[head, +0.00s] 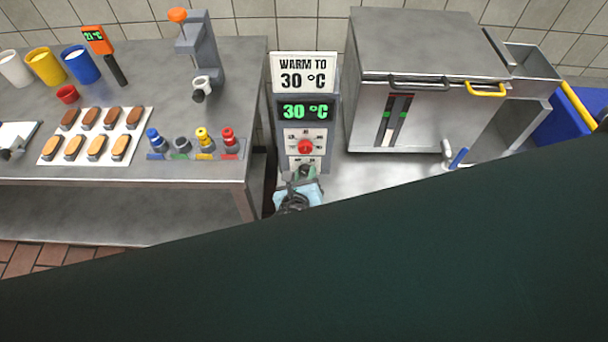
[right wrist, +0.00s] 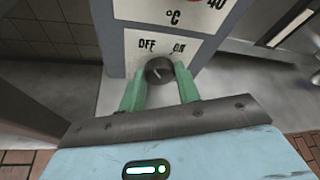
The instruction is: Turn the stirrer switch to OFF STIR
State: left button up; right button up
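The stirrer switch is a dark round knob (right wrist: 159,70) on a white panel (right wrist: 195,46), with OFF printed above left and another label, seemingly ON, above right. A light mark on the knob seems to slant up-left, towards OFF. My right gripper (right wrist: 161,80) has its green fingers on both sides of the knob, seemingly touching it. In the head view my right gripper (head: 302,176) is at the lower front of the control post (head: 321,164) and hides the switch. My left gripper is not in view.
The post bears a green 30 °C display (head: 306,111), a red knob (head: 305,146) and a WARM TO 30 °C sign (head: 304,74). A steel table (head: 225,130) stands left, a steel vat (head: 420,45) right. My dark body part covers the lower head view.

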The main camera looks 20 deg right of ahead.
jog(key=o, duration=0.4)
jog(key=shift+s+a+r, duration=0.1)
jog(key=shift+s+a, duration=0.15)
jog(key=shift+s, duration=0.25)
jog(key=v, duration=0.6)
jog(key=shift+s+a+r, duration=0.1)
jog(key=shift+s+r, duration=0.15)
jog(key=shift+r, duration=0.05)
